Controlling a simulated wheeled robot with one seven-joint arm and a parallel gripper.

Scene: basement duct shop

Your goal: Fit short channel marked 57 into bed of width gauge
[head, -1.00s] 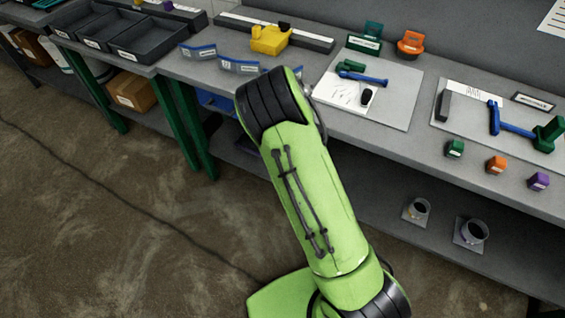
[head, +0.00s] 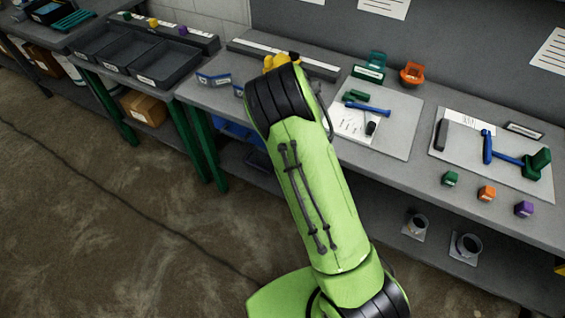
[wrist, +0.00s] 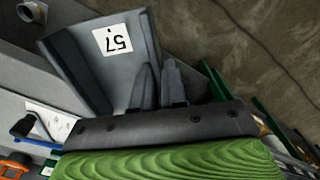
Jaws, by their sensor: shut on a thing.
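The short grey channel (wrist: 85,62), with a white label reading 57 upside down, is in the wrist view. My gripper (wrist: 158,82) is shut on it, its two dark fingers at the channel's near right wall. In the head view my green arm hides the gripper and the channel. A long grey bar with a pale strip (head: 318,66) lies along the back of the bench, with a yellow block (head: 277,62) at it. It looks like the width gauge, but I cannot be sure. My arm partly covers the yellow block.
Blue labelled holders (head: 213,79) stand left of my arm, near dark bins (head: 168,64). To the right are a pale board (head: 395,130) with a blue-handled tool, a second board (head: 460,165), and small green, orange and purple blocks. A lower shelf holds round fittings (head: 467,246).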

